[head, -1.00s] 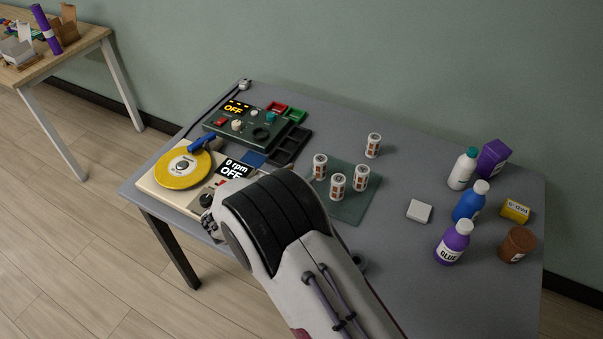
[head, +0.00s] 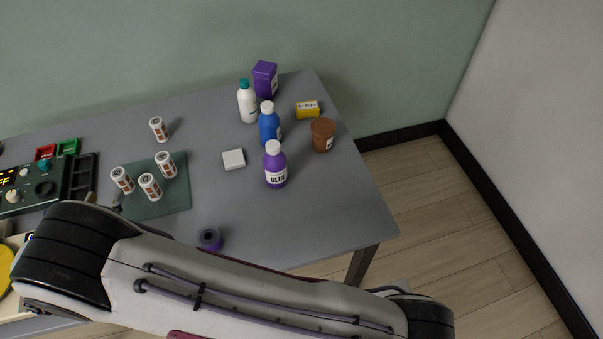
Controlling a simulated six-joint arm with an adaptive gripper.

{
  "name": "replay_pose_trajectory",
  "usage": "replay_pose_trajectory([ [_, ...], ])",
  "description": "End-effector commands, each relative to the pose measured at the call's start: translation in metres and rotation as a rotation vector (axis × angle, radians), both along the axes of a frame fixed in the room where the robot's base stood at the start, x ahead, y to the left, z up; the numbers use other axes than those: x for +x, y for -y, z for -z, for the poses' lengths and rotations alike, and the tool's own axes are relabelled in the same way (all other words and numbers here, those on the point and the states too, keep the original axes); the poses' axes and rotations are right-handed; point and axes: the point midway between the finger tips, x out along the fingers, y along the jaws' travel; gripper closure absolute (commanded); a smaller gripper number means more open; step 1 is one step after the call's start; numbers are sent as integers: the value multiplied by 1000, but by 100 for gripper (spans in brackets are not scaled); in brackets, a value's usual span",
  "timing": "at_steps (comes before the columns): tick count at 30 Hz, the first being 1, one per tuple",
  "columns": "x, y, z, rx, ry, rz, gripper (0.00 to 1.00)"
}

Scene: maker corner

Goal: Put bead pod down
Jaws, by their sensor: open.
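The pods are small white cylinders with brown labels and pale caps. Three stand upright on a dark green mat (head: 172,203): a left pod (head: 122,180), a front pod (head: 150,187) and a right pod (head: 166,164). Another pod (head: 158,130) stands on the grey table behind the mat. I cannot tell which of them is the task's bead pod. My gripper (head: 116,201) is mostly hidden behind my arm; only a small dark part shows at the mat's left edge, just in front of the left pod. No pod appears lifted.
A white block (head: 234,159), purple glue bottle (head: 275,165), blue bottle (head: 269,126), white bottle (head: 247,102), purple box (head: 265,79), yellow box (head: 307,110) and brown tub (head: 323,135) stand at right. A purple ring (head: 209,238) lies near the front edge. A control box (head: 30,190) is at left.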

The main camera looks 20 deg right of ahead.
Motion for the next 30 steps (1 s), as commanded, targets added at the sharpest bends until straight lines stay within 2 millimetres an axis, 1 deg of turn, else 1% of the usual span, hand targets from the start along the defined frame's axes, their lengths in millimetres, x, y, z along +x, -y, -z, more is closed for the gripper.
replay_pose_trajectory([
  [5, 19, 2, -26, 55, -11, -31, 57],
  [8, 33, 4, -46, 97, -22, -61, 57],
  [14, 59, 13, -94, 181, -45, -133, 57],
  [18, 72, 24, -127, 230, -61, -182, 57],
  [22, 80, 38, -156, 267, -78, -227, 57],
  [26, 84, 54, -184, 297, -93, -272, 57],
  [30, 83, 75, -211, 319, -114, -316, 57],
])
